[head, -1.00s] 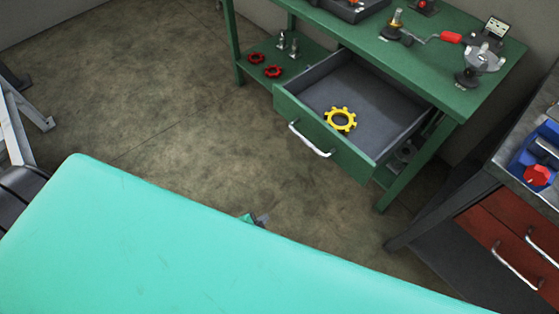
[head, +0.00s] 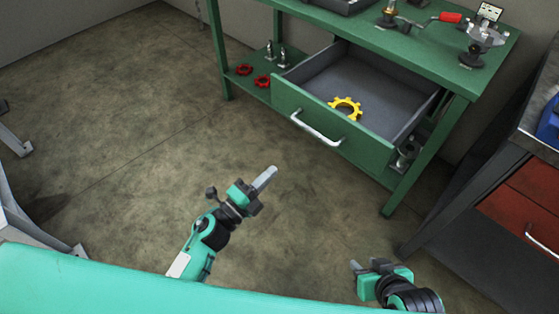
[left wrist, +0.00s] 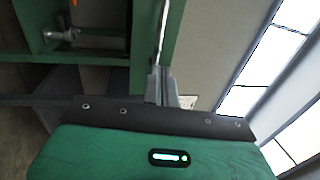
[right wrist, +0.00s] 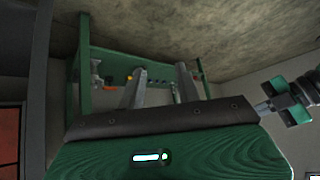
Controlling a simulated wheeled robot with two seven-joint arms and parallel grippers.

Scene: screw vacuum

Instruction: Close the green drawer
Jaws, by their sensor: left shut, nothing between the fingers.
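The green drawer (head: 348,148) is pulled well out of the green workbench in the head view, with its grey inside showing. Its light metal handle (head: 317,131) is on the drawer front. A yellow gear (head: 346,107) lies inside, near the front. My left gripper (head: 266,177) is shut and empty, in front of the drawer and to the left of the handle, clear of both. Its closed fingers also show in the left wrist view (left wrist: 162,84). My right gripper (head: 365,265) is lower right in the head view, apart from the drawer. Its fingers stand apart and empty in the right wrist view (right wrist: 161,80).
Red handwheels (head: 263,81) and metal fittings stand on the bench's low shelf. The benchtop (head: 400,40) carries a red-handled crank and other hardware. A dark cabinet with red drawers (head: 525,210) stands at the right. The floor (head: 130,130) before the drawer is clear.

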